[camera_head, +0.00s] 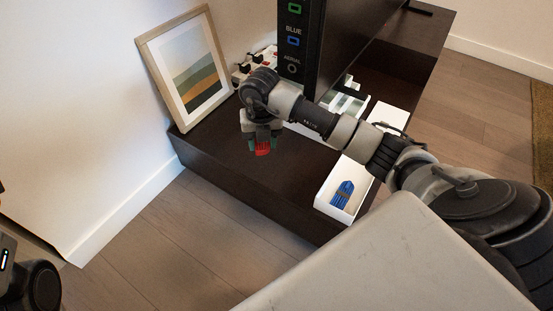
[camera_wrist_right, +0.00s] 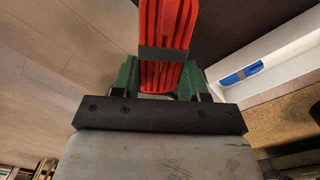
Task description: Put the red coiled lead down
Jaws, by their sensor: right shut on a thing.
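The red coiled lead (camera_head: 263,148) shows below my right gripper (camera_head: 262,140), over the dark cabinet top near the framed picture. In the right wrist view the red lead (camera_wrist_right: 168,25) is a bundle of red strands with a grey band around it. It sits between the green finger pads of my right gripper (camera_wrist_right: 158,82), which is shut on it. Whether the lead touches the cabinet top is hard to tell.
The dark cabinet (camera_head: 205,150) carries a leaning framed picture (camera_head: 190,70), a black panel with coloured sockets (camera_head: 293,40), and a white tray (camera_head: 354,210) with a blue coiled lead (camera_head: 342,194). White boxes stand behind my right arm. Cabinet top left of the tray is clear.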

